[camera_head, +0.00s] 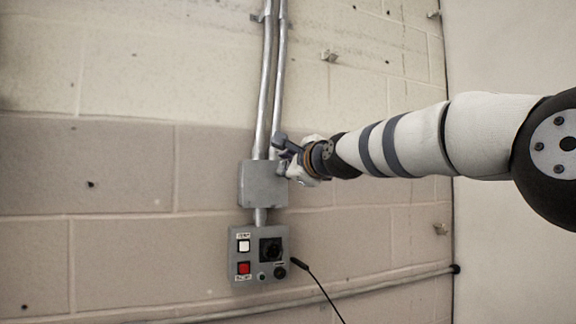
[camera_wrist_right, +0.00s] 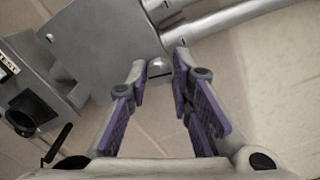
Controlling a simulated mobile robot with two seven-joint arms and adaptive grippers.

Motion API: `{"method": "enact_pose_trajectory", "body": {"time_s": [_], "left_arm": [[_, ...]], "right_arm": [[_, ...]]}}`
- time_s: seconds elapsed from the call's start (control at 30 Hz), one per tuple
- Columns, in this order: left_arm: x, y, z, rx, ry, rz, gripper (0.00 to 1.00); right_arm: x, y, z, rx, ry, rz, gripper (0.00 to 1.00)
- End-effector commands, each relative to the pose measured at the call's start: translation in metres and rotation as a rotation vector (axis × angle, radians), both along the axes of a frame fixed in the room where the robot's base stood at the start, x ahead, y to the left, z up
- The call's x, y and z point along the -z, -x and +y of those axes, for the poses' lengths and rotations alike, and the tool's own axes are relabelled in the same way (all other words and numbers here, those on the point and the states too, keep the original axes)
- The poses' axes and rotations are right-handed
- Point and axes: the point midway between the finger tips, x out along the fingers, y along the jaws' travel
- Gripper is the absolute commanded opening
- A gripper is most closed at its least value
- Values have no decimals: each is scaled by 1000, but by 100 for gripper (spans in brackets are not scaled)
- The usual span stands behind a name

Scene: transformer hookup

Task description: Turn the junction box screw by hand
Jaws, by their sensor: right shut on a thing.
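The junction box (camera_head: 262,184) is a grey metal box on the block wall, with conduits above it. In the right wrist view the box (camera_wrist_right: 105,40) fills the upper left. The screw (camera_wrist_right: 159,68) shows there as a rounded grey head with a slot, at the box's edge. My right gripper (camera_wrist_right: 160,75) has its fingertips on either side of the screw head and is shut on it. In the head view my right gripper (camera_head: 284,152) is at the box's right side, and the screw is hidden there. My left gripper is not in view.
A conduit (camera_head: 370,287) runs low along the wall.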

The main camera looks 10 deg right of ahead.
Motion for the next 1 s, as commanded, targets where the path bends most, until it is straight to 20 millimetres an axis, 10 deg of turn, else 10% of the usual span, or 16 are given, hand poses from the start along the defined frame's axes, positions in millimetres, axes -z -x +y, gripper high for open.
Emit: {"method": "enact_pose_trajectory", "body": {"time_s": [1.0], "left_arm": [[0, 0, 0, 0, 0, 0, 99]], "right_arm": [[-1, 0, -2, 6, 879, -177, 0]]}}
